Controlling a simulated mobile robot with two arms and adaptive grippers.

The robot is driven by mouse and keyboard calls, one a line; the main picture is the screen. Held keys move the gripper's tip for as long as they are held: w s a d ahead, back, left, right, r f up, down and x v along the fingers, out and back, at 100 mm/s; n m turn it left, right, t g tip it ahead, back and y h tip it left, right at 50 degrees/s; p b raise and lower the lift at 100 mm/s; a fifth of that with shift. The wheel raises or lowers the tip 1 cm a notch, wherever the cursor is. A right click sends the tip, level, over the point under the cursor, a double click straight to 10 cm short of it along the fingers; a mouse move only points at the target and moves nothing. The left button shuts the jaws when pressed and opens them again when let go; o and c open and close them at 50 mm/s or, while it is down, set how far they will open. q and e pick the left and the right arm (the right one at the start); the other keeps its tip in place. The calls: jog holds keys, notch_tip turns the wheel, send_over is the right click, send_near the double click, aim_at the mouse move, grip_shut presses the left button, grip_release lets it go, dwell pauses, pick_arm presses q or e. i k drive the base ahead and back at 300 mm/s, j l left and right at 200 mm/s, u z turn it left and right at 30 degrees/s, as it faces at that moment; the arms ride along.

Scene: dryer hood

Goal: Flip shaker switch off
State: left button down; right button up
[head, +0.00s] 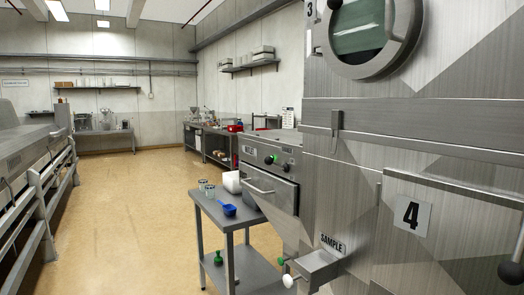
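No label reading "shaker" can be made out. A steel unit with a sloped control panel (264,157) stands just left of the large hood. The panel carries a green knob or button (269,160) and a dark one beside it; their on or off position is too small to tell. Below the panel is a drawer front with a bar handle (258,187). Neither of my grippers is in view.
A large steel hood (440,150) fills the right side, with a round window, a "4" label and a SAMPLE box (318,266). A small steel table (238,218) holds a blue scoop (228,210) and jars. Railings (45,200) line the left; the floor (130,220) between is clear.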

aim_at(269, 160)
jog(key=i+j, duration=0.15)
jog(key=i, duration=0.45)
jog(key=i+j+z, duration=0.1)
jog(key=i, duration=0.45)
